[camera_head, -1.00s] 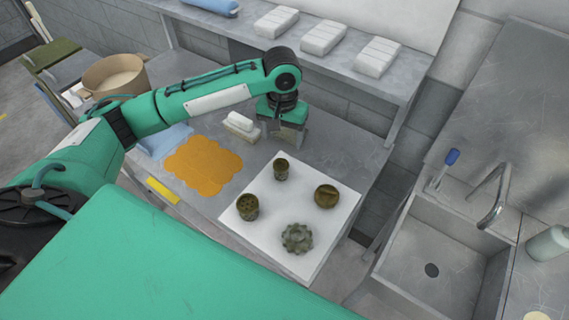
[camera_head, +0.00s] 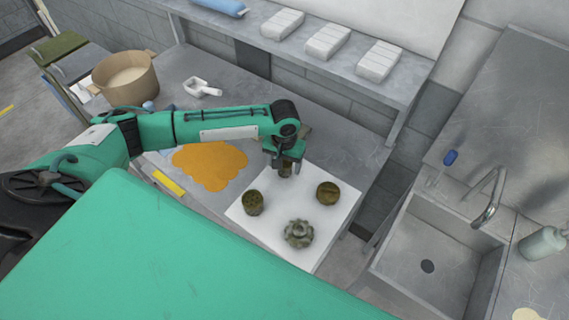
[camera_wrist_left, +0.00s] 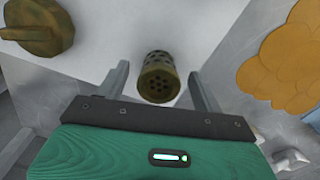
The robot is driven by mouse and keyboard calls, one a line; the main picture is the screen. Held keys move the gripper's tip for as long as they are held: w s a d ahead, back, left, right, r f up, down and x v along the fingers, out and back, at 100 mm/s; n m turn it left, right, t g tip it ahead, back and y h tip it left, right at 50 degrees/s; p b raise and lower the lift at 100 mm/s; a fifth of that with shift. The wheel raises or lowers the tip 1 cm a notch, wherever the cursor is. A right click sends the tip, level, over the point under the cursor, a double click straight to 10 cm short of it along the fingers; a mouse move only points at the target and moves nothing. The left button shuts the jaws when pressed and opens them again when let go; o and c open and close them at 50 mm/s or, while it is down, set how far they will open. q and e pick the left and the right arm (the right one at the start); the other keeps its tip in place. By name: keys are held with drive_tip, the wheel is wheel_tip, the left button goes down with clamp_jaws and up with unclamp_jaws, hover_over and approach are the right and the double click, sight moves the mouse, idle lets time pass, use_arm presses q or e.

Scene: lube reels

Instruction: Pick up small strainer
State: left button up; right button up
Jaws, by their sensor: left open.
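The small strainer (camera_wrist_left: 158,76) is a brownish-green cylinder with holes, on the white mat (camera_head: 318,250). In the left wrist view it is between the two fingers of my left gripper, with a gap on each side. My left gripper (camera_head: 288,165) is open and pointed down over it at the mat's back edge. In the head view the gripper hides much of the small strainer (camera_head: 285,171). My right gripper is not in view.
On the mat are a round cap (camera_head: 328,193) and a gear-like part (camera_head: 298,233). An orange cloth (camera_head: 208,166) lies left of the mat. A pot (camera_head: 125,80) and white scoop (camera_head: 202,87) are behind my left arm. A sink (camera_head: 425,265) is at right.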

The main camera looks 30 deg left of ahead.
use_arm(q)
drive_tip(key=shift+f, duration=0.25)
drive_tip(key=c, duration=1.1)
drive_tip(key=shift+r, duration=0.1)
drive_tip(key=shift+c, duration=0.2)
